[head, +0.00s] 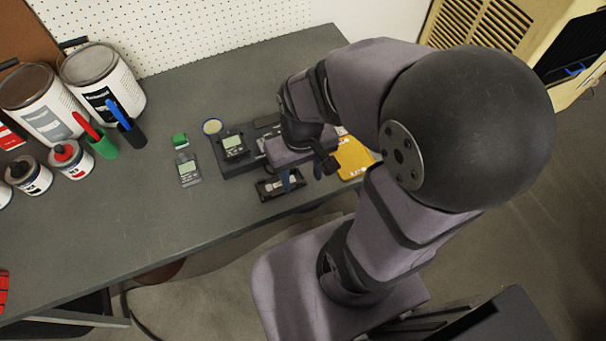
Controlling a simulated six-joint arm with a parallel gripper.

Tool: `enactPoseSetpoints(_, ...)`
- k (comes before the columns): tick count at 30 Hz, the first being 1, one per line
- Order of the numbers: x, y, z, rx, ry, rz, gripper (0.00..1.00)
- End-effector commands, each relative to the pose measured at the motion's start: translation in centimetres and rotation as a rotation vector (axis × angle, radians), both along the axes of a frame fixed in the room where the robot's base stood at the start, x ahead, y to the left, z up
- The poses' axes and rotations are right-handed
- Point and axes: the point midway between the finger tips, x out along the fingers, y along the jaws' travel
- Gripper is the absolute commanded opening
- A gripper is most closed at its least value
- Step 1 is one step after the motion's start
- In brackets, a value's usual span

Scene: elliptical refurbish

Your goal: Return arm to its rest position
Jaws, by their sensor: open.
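My gripper (301,179) points down over the front part of the grey workbench (150,225). Its fingers are apart, just above or beside a small black tray-like part (268,190) near the bench's front edge. From this angle I cannot tell whether they touch it. My arm reaches in from the right and is bent, and it hides part of the bench behind it. I see nothing held between the fingers.
A dark device with a display (233,146), a grey meter (188,170), a green block (180,140) and a yellow item (354,157) lie around the gripper. Paint cans (103,85) and smaller pots (70,160) stand at left.

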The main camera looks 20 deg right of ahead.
Motion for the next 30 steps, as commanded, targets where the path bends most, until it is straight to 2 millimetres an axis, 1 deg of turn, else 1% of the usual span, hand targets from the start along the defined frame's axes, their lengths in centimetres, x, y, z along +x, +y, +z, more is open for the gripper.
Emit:
enactPoseSetpoints(3, -0.5, -0.1, -0.1, 0.004, 0.005, 0.000, 0.49)
enactPoseSetpoints(10, -0.5, -0.1, 0.0, 0.003, 0.005, 0.001, 0.49)
enactPoseSetpoints(14, -0.4, -0.1, 0.8, 0.003, 0.005, 0.001, 0.49)
enactPoseSetpoints(17, -0.4, -0.1, 2.2, 0.003, 0.005, 0.001, 0.49)
enactPoseSetpoints(25, -0.4, -0.1, 7.5, 0.003, 0.004, 0.001, 0.49)
enactPoseSetpoints(27, -0.4, -0.1, 8.5, 0.003, 0.004, 0.001, 0.49)
enactPoseSetpoints(30, -0.4, -0.1, 9.2, 0.003, 0.004, 0.001, 0.49)
